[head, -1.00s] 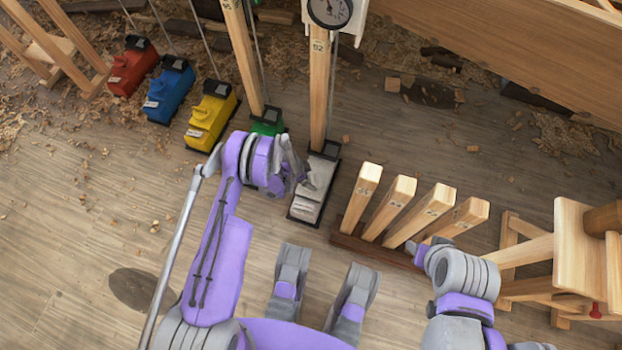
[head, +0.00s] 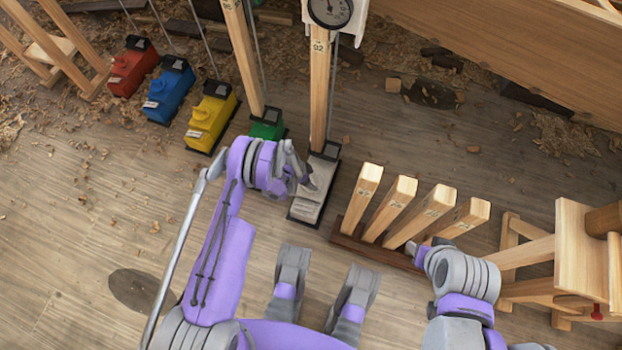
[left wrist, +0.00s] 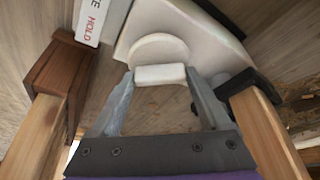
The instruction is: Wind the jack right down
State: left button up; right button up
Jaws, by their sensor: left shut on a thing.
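The pale grey-white jack (head: 307,208) stands on the floor in the middle of the head view, with a tall wooden post (head: 319,85) rising from its far end. In the left wrist view its pale body (left wrist: 200,38) carries a round knob with a flat grip bar (left wrist: 160,74). My left gripper (head: 307,178) is at the jack's near part, its fingers shut on the knob's bar from both sides; the fingers also show in the left wrist view (left wrist: 160,84). My right gripper (head: 413,250) is beside the short wooden posts; its fingers are too small to read.
A dial gauge (head: 330,10) is at the post's top. Green (head: 267,125), yellow (head: 211,118), blue (head: 169,90) and red (head: 133,67) jacks stand to the left. Short posts (head: 392,208) in a dark base stand right. A wooden stand (head: 580,255) is far right. Shavings litter the floor.

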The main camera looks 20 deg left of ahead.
pick_arm(q)
jog(key=shift+n, duration=0.3)
jog(key=n+y, duration=0.1)
jog(key=n, duration=0.1)
jog(key=n+t, duration=0.1)
jog(key=n, duration=0.2)
jog(key=shift+s+d+y, duration=0.15)
jog(key=shift+y, duration=0.25)
jog(key=n+y, duration=0.1)
jog(key=n, duration=0.1)
jog(key=n+y, duration=0.1)
jog(key=n, duration=0.2)
jog(key=shift+d+t, duration=0.1)
jog(key=shift+t, duration=0.3)
jog(key=shift+n, duration=0.4)
jog(key=o, duration=1.2)
jog(key=p+v, duration=0.3)
jog(key=v, duration=0.7)
jog(key=shift+s+d+r, duration=0.1)
jog(key=shift+s+r, duration=0.15)
jog(key=shift+r, duration=0.1)
